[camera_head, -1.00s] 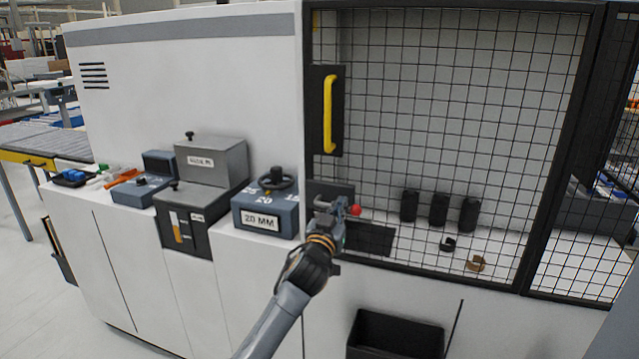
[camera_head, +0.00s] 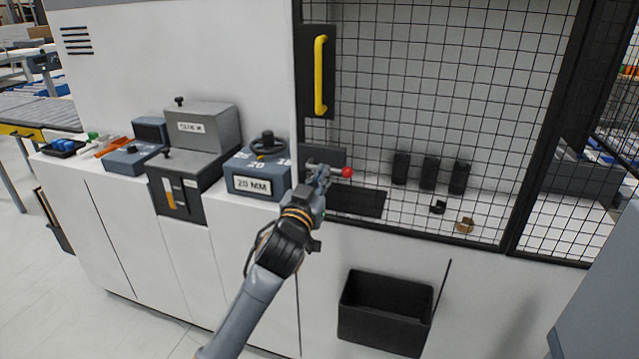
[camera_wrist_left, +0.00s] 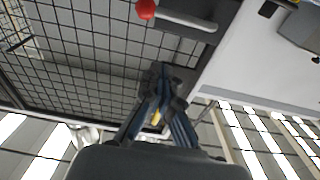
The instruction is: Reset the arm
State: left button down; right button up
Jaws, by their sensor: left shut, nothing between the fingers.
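My left arm comes up from the bottom of the head view. Its gripper (camera_head: 318,178) is in front of the machine, just right of the blue-grey 20 MM box (camera_head: 256,172). A lever with a red ball knob (camera_head: 347,172) is close beside the fingertips; I cannot tell from the head view whether they touch. In the left wrist view the fingers (camera_wrist_left: 158,88) are together and empty, and the red knob (camera_wrist_left: 145,9) is at the top edge, apart from them. My right gripper is in neither view.
A mesh door with a yellow handle (camera_head: 320,75) stands behind the gripper. A black bin (camera_head: 385,310) hangs low on the front. A grey glue unit (camera_head: 200,130) and small tools (camera_head: 100,147) sit on the ledge at left.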

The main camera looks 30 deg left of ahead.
pick_arm(q)
jog(key=shift+s+d, duration=0.15)
jog(key=shift+s, duration=0.4)
notch_tip(320, 180, down, 24)
jog(key=w+d+m+g+h, duration=0.1)
jog(key=g+h, duration=0.1)
jog(key=g, duration=0.2)
jog(key=s+d+f+m+g, duration=0.1)
jog(key=s+f+g, duration=0.15)
jog(key=f, duration=0.55)
jog(key=s+d+f+g+h, duration=0.1)
jog(key=s+f, duration=0.3)
jog(key=f, duration=0.4)
jog(key=s+d+f+m+g, duration=0.1)
jog(key=s+f+g, duration=0.15)
jog(key=f, duration=0.55)
jog(key=s+d+f+m+g+h, duration=0.1)
jog(key=s+d+f+g, duration=0.2)
jog(key=s+f, duration=1.05)
jog(key=s+d+f+g, duration=0.25)
jog(key=s+f, duration=0.75)
jog(key=s, duration=0.7)
jog(key=s+d+f+g, duration=0.1)
jog(key=s+f+g, duration=0.1)
jog(key=s, duration=1.2)
jog(key=shift+s+d+f, duration=0.3)
jog(key=shift+d+f, duration=0.1)
jog(key=shift+f, duration=0.2)
